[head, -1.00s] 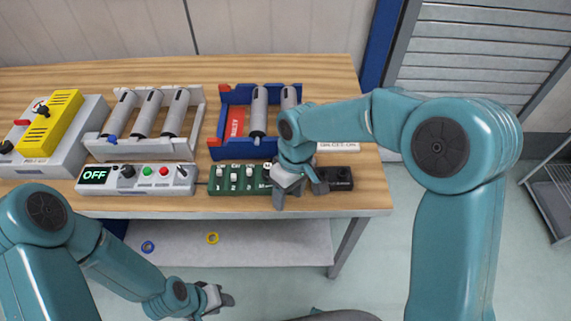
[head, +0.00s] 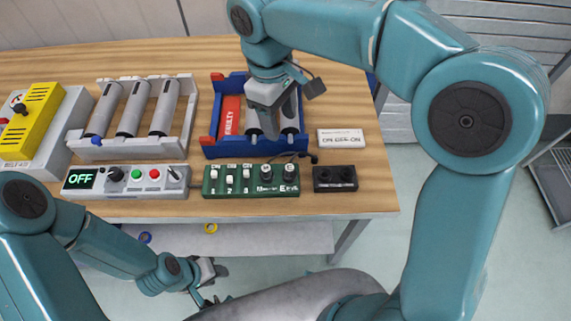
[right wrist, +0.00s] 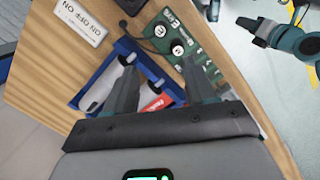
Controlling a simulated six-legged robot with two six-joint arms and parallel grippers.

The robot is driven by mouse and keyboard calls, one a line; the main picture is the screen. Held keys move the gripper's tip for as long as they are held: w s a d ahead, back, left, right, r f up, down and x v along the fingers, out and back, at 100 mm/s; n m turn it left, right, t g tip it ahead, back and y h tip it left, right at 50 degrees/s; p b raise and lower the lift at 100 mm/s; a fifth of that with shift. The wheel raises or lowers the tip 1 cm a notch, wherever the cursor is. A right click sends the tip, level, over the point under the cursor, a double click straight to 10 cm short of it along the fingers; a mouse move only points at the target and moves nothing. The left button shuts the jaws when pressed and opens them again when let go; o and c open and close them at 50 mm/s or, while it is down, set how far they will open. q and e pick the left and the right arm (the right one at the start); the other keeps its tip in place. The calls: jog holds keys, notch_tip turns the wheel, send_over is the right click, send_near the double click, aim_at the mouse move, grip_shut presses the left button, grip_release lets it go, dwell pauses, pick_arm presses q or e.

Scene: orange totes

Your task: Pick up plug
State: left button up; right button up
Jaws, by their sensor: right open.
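A small black plug (head: 313,158) appears to lie at the right end of a thin dark cable behind the green switch box (head: 250,179). My right gripper (head: 268,135) is open and points down over the blue crate (head: 212,146), left of the plug. Its two fingers (right wrist: 159,65) stand apart, with nothing visibly held. My left gripper (head: 213,280) hangs low in front of the table, partly seen, and its jaw opening is unclear.
A black two-hole box (head: 335,178) and a white label plate (head: 342,138) lie to the right. A white rack (head: 188,136) of grey cylinders, an OFF panel (head: 128,180) and a yellow-topped box (head: 32,118) stand left.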

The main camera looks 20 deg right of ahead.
send_near(290, 168)
notch_tip(290, 168, down, 3)
jog(key=shift+r, duration=0.2)
jog(key=shift+s+d+f, duration=0.2)
jog(key=shift+d+f, duration=0.1)
jog(key=shift+f, duration=0.25)
notch_tip(290, 168, down, 5)
jog(key=shift+r+p, duration=0.2)
jog(key=shift+p, duration=0.3)
jog(key=shift+s+d+f, duration=0.1)
jog(key=shift+f, duration=0.05)
jog(key=shift+s, duration=0.1)
jog(key=c, duration=1)
grip_shut()
